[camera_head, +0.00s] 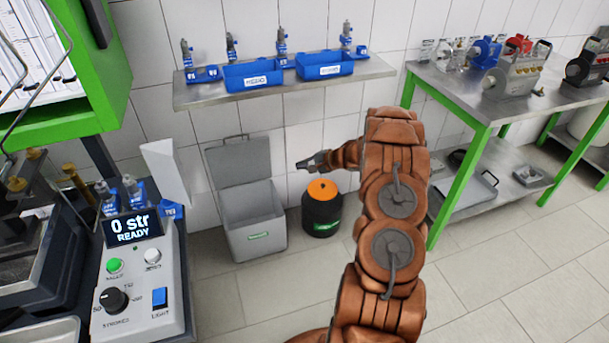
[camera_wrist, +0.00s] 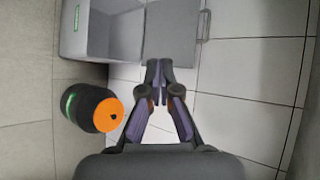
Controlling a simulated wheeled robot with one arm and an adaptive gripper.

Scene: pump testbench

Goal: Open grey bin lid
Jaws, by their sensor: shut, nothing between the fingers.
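The grey bin (camera_head: 257,232) stands on the floor against the tiled wall in the head view. Its grey lid (camera_head: 239,162) is swung up and stands open, leaning back toward the wall, with a wire handle at its top edge. The bin's inside shows and looks empty. My gripper (camera_head: 303,164) is to the right of the raised lid, apart from it, and shut with nothing held. In the wrist view my gripper (camera_wrist: 159,68) has its fingertips together, just below the edge of the lid (camera_wrist: 170,35) in the picture. The bin body (camera_wrist: 88,27) shows at upper left there.
A black round container with an orange top (camera_head: 323,208) stands right of the bin; it also shows in the wrist view (camera_wrist: 92,108). A wall shelf (camera_head: 290,87) with blue trays hangs above. A control panel (camera_head: 145,280) is at left, a green-framed table (camera_head: 455,105) at right.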

